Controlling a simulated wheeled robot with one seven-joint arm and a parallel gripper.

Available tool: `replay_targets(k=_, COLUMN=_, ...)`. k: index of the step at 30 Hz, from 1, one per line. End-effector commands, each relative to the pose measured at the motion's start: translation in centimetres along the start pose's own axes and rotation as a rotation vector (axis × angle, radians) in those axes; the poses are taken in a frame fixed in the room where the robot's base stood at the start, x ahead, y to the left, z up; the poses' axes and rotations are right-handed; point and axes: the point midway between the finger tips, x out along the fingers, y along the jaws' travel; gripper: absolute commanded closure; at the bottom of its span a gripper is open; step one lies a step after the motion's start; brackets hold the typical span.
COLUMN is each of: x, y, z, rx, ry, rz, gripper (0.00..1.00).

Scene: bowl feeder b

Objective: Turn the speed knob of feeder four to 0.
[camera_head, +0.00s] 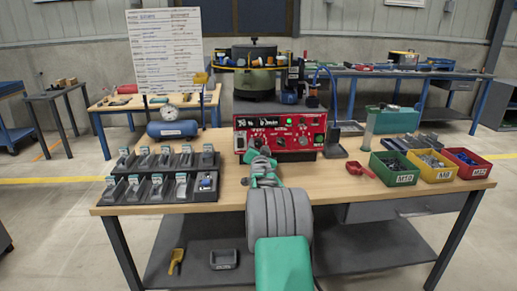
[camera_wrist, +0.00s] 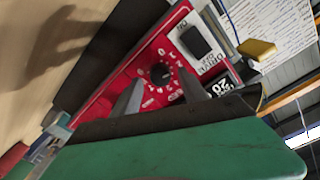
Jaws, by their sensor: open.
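The red feeder control box (camera_head: 285,131) stands on the workbench under the bowl feeder (camera_head: 255,82). Its front has small knobs, a lit green light and a display; I cannot read a feeder number. In the wrist view a round black knob (camera_wrist: 161,74) sits on the red panel (camera_wrist: 128,86) with a white number scale around it. The knob's setting is too small to read. My gripper (camera_head: 262,160) is in front of the box's left part. Its two fingers (camera_wrist: 161,79) are open, on either side of the knob; I cannot tell whether they touch it.
A black rocker switch (camera_wrist: 195,41) marked DRIVE is close to the knob. Left of the box stand two black racks (camera_head: 160,188) with several small devices and a blue tank (camera_head: 172,130). At right are a red scoop (camera_head: 359,170) and green (camera_head: 394,169), yellow (camera_head: 432,166) and red bins (camera_head: 467,163).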

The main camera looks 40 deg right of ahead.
Motion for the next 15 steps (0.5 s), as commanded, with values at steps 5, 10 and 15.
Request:
replay_targets(k=5, x=1.1, y=-0.06, z=0.09, rx=-0.001, ry=-0.001, rz=0.0, gripper=0.49)
replay_targets(k=10, x=1.1, y=-0.09, z=0.05, rx=-0.001, ry=-0.001, rz=0.0, gripper=0.49)
replay_targets(k=15, x=1.08, y=-0.1, z=0.05, rx=-0.001, ry=-0.001, rz=0.0, gripper=0.61)
